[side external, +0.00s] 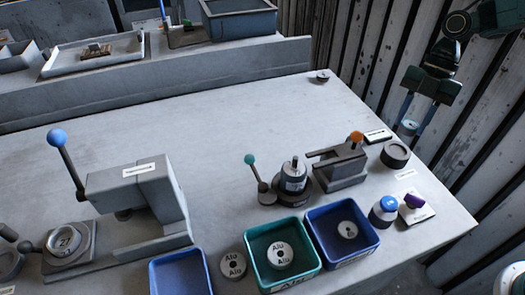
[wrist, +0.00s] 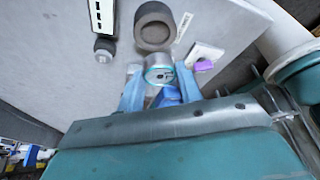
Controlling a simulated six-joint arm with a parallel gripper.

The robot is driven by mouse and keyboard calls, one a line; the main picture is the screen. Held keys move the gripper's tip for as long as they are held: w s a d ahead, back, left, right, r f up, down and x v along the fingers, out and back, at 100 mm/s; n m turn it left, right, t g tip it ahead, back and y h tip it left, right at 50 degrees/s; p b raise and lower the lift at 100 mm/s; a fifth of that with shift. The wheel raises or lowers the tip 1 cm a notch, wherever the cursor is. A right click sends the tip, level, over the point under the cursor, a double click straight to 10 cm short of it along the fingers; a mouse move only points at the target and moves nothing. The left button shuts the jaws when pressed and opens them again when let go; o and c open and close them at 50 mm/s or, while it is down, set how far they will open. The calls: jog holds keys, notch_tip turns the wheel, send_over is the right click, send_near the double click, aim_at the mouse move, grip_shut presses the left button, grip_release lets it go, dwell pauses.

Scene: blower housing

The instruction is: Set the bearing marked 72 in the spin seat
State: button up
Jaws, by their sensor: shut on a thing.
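In the wrist view the cylinder (wrist: 159,66) sits between the blue fingertips, with a teal ring and a dark marking too small to read. A round part with a marking like 27 or 72 (side external: 67,241) lies in a ring-shaped seat (side external: 84,243) at the left press. A silver cylinder (side external: 293,178) stands on a dark round base beside a teal-knobbed lever (side external: 253,170). I cannot tell which is the spin seat.
A dark round cup (side external: 395,153) stands near the right edge. In front are teal (side external: 263,278) and blue (side external: 362,250) bins, a blue-topped part (side external: 385,208) and a purple-topped part (side external: 412,206).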

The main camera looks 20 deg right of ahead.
send_over(395, 153)
jog(key=d, duration=0.1)
jog(key=shift+w+d+f, duration=0.1)
jog(key=shift+w+f, duration=0.05)
jog(key=shift+f, duration=1.1)
jog(key=shift+w+d+f, duration=0.1)
jog(key=shift+w+f, duration=0.05)
jog(key=shift+f, duration=1.05)
jog(key=shift+f, duration=0.7)
dwell(0.6)
jog(key=o, duration=1.1)
jog(key=shift+w, duration=0.1)
jog(key=shift+c, duration=1.4)
